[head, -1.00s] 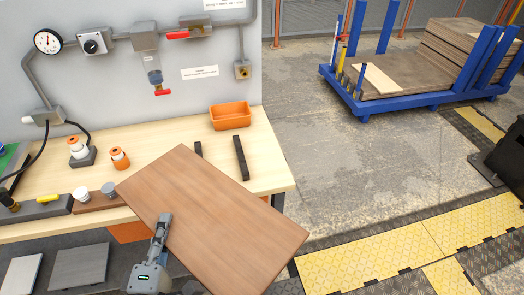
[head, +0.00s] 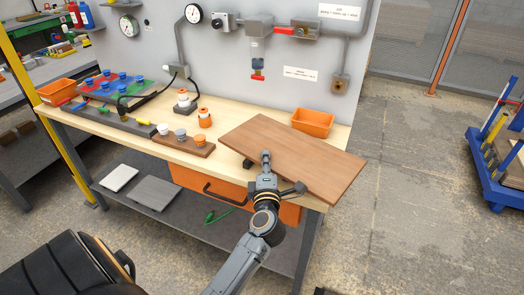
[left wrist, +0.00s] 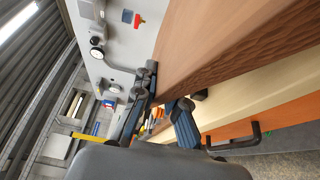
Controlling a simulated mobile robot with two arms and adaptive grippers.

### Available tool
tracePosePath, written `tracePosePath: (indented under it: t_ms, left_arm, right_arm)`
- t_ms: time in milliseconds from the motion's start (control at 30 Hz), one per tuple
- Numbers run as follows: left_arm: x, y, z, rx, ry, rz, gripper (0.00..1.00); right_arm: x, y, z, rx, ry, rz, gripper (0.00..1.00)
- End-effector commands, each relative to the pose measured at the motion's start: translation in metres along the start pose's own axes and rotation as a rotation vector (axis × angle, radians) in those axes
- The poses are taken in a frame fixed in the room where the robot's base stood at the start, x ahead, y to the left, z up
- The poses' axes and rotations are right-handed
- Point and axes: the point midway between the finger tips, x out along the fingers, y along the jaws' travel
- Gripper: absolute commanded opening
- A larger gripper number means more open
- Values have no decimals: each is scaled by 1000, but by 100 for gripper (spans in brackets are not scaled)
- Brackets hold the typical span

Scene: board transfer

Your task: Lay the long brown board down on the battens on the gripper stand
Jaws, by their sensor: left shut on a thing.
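The long brown board (head: 310,158) lies roughly flat over the right part of the workbench, its right end reaching past the bench edge. My left gripper (head: 266,160) is shut on the board's near edge. The left wrist view shows the board (left wrist: 235,45) from its edge, with the gripper fingers (left wrist: 168,100) at it. One dark batten end (head: 248,163) shows under the board's near left edge, and a dark block (left wrist: 201,95) shows beneath it in the left wrist view. I cannot tell whether board and battens touch. The other batten is hidden.
An orange bin (head: 313,122) stands just behind the board. A brown holder (head: 184,146) with small capped parts is to its left. The orange drawer (head: 205,185) has a dark handle below. A blue cart (head: 497,180) stands far right, with open floor between.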

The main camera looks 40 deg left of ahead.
Motion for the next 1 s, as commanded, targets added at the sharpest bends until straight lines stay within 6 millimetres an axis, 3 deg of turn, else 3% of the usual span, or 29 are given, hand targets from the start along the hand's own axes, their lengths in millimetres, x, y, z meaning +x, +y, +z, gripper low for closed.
tracePosePath:
  t_ms: [33,100,300,667,1000]
  left_arm:
    - [21,-2,-1,-9,56,10,0]
    - [42,-3,-6,-6,124,12,0]
    - [80,-1,-13,-4,253,14,0]
    - [89,-8,-15,-2,291,16,0]
    - [89,-38,-15,-2,290,17,0]
  right_arm:
    - [11,-6,0,1,1,-6,84]
    - [18,-10,0,1,2,-12,84]
    - [28,-9,1,-2,2,-10,84]
    - [40,4,5,0,-1,6,84]
    - [74,3,8,0,-1,5,84]
